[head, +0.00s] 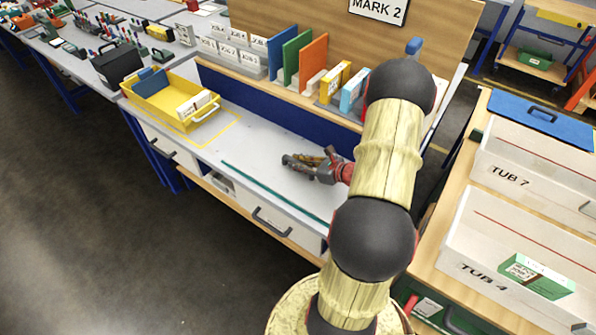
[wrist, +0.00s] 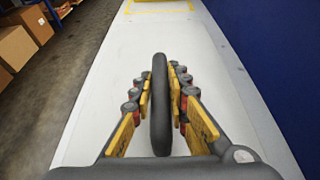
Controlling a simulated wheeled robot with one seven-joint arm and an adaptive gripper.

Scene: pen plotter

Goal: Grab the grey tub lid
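My gripper (head: 306,162) is low over the light workbench and points left along it. In the wrist view my gripper (wrist: 162,85) has yellow and red jointed fingers on both sides of a smooth dark grey upright bar.
A yellow bin (head: 170,101) stands at the bench's left end, near yellow tape. Coloured binders (head: 297,58) and small labelled boxes (head: 235,47) stand on the raised shelf behind. A blue panel (wrist: 270,60) borders the bench. The bench between bin and gripper is mostly clear.

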